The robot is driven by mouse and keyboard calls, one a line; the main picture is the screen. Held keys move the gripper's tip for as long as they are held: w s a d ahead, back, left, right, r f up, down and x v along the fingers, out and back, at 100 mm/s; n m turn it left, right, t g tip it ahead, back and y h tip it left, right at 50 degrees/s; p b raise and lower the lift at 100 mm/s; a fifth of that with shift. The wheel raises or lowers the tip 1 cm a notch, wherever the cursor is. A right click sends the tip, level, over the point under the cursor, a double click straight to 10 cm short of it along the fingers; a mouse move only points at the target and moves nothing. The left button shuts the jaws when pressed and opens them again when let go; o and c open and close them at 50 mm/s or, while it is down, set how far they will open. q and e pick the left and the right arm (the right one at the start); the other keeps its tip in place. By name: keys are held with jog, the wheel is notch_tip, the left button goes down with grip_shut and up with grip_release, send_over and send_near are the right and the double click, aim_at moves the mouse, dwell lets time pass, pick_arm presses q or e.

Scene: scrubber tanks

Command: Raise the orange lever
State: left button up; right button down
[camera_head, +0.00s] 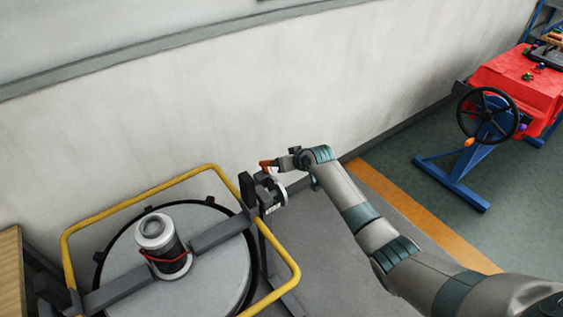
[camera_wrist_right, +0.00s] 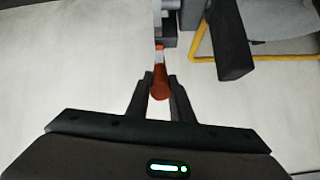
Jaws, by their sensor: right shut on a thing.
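The orange lever (camera_head: 265,163) shows in the head view as a small orange tip beside the dark bracket at the tank's right side. In the right wrist view the orange lever (camera_wrist_right: 159,80) lies between the two dark fingers. My right gripper (camera_wrist_right: 160,82) is shut on it, with a finger on each side. In the head view my right gripper (camera_head: 277,163) reaches the lever from the right, and its fingers partly hide it. My left gripper is not in view.
A round tank lid (camera_head: 215,270) with a grey canister (camera_head: 158,240) stands inside a yellow rail (camera_head: 130,192). A pale wall (camera_head: 200,110) runs close behind the lever. A red machine with a black handwheel (camera_head: 488,115) stands far right. Floor between them is clear.

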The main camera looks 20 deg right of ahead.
jog(key=shift+w+r, duration=0.1)
jog(key=shift+r, duration=0.05)
jog(key=c, duration=1.6)
grip_release()
jog(key=shift+o, duration=0.2)
jog(key=b+v, duration=0.3)
jog(key=v, duration=1.4)
